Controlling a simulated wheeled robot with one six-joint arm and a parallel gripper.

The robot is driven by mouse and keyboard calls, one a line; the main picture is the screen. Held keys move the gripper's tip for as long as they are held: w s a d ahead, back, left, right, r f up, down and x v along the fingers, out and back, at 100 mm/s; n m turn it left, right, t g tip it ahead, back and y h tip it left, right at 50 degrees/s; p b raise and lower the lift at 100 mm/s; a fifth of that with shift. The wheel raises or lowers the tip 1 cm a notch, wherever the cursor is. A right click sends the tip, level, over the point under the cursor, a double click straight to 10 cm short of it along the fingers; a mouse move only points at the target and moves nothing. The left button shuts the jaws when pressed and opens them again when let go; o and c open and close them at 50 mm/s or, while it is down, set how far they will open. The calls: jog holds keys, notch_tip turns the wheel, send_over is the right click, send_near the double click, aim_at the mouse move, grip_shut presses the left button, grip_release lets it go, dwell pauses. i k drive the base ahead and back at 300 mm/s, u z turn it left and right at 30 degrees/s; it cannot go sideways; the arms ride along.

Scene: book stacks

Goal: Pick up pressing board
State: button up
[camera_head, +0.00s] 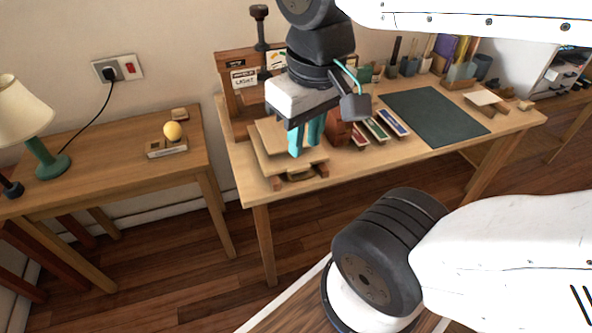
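Flat pale wooden boards (266,146) lie on a small wooden press-like stand at the left end of the desk. I take one of these boards to be the pressing board, but I cannot tell which. My gripper (305,146) points down over the boards, its teal fingers hiding part of them. The fingers look close together; I cannot tell if they touch a board or hold anything.
The desk (375,171) also holds a dark green mat (435,115), several narrow coloured trays (377,128) and a brown object (337,132) close right of my gripper. A wooden rack with a tall dark post (260,28) stands behind. A side table with a lamp (22,110) is left.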

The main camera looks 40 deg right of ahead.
aim_at(273, 134)
jog(key=z, duration=0.05)
jog(key=k, duration=0.5)
jog(key=u, duration=0.9)
jog(key=i, duration=0.8)
jog(key=z, duration=1.55)
